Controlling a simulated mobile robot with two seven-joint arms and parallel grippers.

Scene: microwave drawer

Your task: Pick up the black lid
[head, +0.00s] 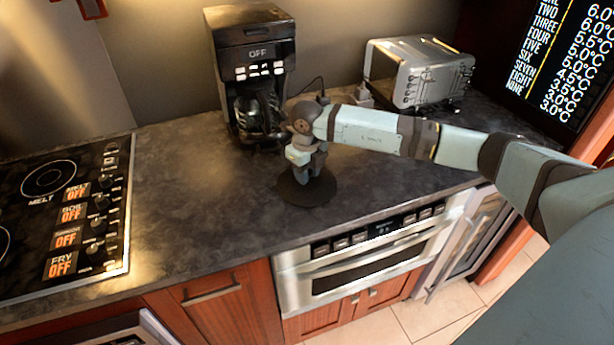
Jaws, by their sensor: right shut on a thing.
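The black lid (322,192) is a dark round disc at the front part of the dark countertop, left of the toaster and in front of the coffee maker. My right gripper (306,179) points down over the lid and is shut on it; the fingertips cover the lid's middle. I cannot tell whether the lid is touching the counter or just above it. My left gripper is not in view.
A black coffee maker (252,65) stands behind the lid, and a silver toaster (420,70) at the back right. A stovetop (62,215) is at the left. A microwave drawer (370,262) is below the counter's front edge. The counter left of the lid is clear.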

